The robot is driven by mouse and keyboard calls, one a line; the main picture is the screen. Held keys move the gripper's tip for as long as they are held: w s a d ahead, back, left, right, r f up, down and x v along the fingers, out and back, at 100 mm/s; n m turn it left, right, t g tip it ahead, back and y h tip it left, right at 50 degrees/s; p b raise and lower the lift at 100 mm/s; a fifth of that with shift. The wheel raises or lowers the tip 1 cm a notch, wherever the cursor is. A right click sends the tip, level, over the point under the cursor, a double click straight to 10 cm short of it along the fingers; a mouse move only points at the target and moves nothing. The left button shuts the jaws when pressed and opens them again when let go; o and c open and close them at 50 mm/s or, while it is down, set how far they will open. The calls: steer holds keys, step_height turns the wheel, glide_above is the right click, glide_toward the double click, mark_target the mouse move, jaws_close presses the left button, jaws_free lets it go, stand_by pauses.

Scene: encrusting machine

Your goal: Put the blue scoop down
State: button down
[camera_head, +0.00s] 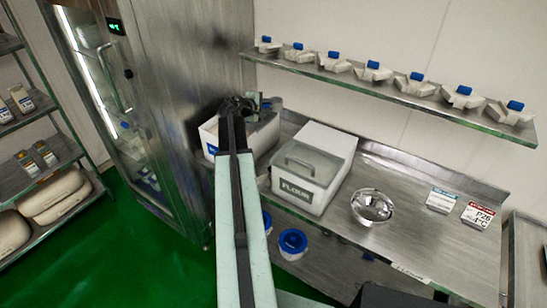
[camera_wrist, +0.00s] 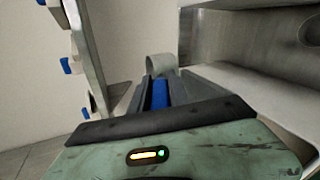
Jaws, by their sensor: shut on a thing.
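My gripper (camera_head: 245,104) is at the end of my outstretched arm, above or just behind an open white bin (camera_head: 208,135) at the left end of the steel table. In the wrist view my gripper (camera_wrist: 160,80) is shut on the blue scoop (camera_wrist: 160,94). Its blue part shows between the two dark fingers. A pale grey rounded form sits just beyond the fingertips, and I cannot tell whether it belongs to the scoop. In the head view the scoop is mostly hidden by my arm and gripper.
A white lidded flour bin (camera_head: 305,194) and a shiny steel bowl (camera_head: 372,207) stand on the steel table (camera_head: 400,240). Two small signs (camera_head: 440,200) stand to the right. A wall shelf (camera_head: 400,94) holds several white parts with blue pieces. A steel cabinet (camera_head: 170,70) stands close left.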

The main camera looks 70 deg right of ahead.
step_height(320, 180, down, 28)
steer(key=b, duration=2.6)
steer(key=shift+r+b, duration=0.15)
steer(key=shift+b, duration=0.25)
steer(key=shift+r, duration=0.2)
steer(key=shift+f, duration=0.2)
steer(key=c, duration=1.3)
jaws_free()
steer(key=shift+r, duration=0.1)
steer(key=shift+o, duration=0.2)
steer(key=shift+r, duration=0.15)
steer(key=p+v, duration=0.5)
steer(key=v, duration=0.7)
